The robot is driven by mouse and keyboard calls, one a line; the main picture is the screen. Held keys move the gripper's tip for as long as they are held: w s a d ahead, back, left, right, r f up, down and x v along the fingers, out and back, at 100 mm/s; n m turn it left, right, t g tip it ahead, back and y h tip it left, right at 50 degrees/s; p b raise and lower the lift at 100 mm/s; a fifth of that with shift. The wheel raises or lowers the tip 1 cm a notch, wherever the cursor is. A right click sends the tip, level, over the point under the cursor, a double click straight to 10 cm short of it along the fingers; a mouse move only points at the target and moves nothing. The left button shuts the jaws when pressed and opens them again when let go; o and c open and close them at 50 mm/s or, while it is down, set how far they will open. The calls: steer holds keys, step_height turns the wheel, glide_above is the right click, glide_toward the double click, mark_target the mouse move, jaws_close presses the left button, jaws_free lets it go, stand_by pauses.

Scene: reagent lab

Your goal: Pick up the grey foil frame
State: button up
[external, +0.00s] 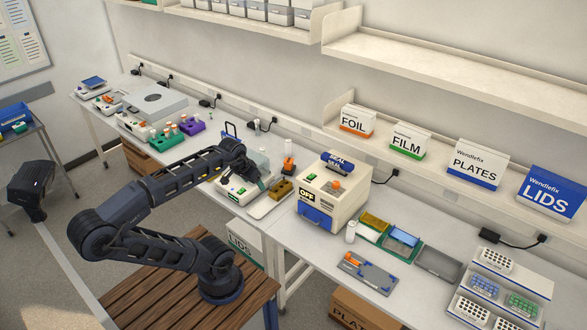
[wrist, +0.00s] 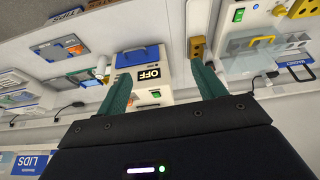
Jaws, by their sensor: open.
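No part is plainly marked as the grey foil frame. Two flat grey items lie on the right bench in the external view: a grey plate (external: 378,278) with an orange piece and blue corners, and a plain dark grey tray-like piece (external: 438,264) further right. I cannot tell which is the frame. The grey plate also shows at upper left in the wrist view (wrist: 62,51). My gripper (external: 257,178) is over the bench left of the sealer, well away from both. In the wrist view its teal fingers (wrist: 160,70) are apart with nothing between them.
The cream sealer box (external: 330,203) marked OFF stands between my gripper and the grey items. A tube rack stand (external: 510,285) is far right. Shelves overhang the back.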

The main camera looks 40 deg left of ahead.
steer(key=w+d+r+n+h, duration=0.1)
steer(key=w+d+r+n, duration=0.1)
steer(key=w+d, duration=0.3)
steer(key=w+d+r+n, duration=0.3)
steer(key=w, duration=0.4)
steer(key=n+g+h, duration=0.4)
steer(key=n, duration=0.9)
glide_above(389, 244)
steer(key=a, duration=0.5)
step_height(389, 244, down, 30)
steer(key=x, duration=1)
steer(key=shift+s+a+f, duration=0.1)
steer(key=shift+s+f, duration=0.1)
steer(key=shift+s, duration=0.1)
steer(key=c, duration=0.7)
